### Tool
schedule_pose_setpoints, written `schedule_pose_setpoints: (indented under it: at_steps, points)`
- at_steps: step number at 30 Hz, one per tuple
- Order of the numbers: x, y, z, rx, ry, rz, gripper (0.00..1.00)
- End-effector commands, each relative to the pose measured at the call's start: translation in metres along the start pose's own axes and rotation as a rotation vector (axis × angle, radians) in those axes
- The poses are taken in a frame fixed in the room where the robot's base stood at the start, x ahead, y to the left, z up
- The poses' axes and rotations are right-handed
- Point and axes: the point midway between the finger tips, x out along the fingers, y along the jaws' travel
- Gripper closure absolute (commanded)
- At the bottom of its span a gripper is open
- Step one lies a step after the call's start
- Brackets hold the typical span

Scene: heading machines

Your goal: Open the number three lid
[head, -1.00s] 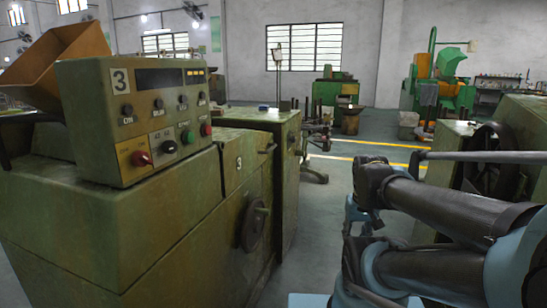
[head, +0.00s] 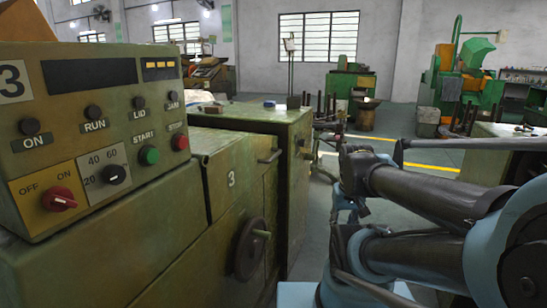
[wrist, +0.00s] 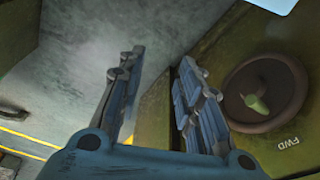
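The lid marked 3 (head: 231,180) is a worn green cover on the machine left of centre in the head view. It looks closed. My arm is at the right of the head view, apart from the lid.
The control panel (head: 90,130) with buttons and a red knob stands close at the left. The handwheel (head: 250,248) juts from the machine's side below the lid. A green cabinet (head: 297,180) stands behind. Grey floor (head: 310,258) lies open between machine and arm.

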Motion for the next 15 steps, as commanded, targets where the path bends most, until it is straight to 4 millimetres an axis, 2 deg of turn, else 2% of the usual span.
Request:
schedule_pose_setpoints:
  at_steps: [7,10,15]
  points:
    - [0.000,0.000,0.000,0.000,0.000,-0.001,0.67]
    - [-0.007,-0.003,0.006,0.008,0.009,-0.013,0.67]
    - [-0.011,-0.018,-0.010,0.056,-0.006,-0.098,0.67]
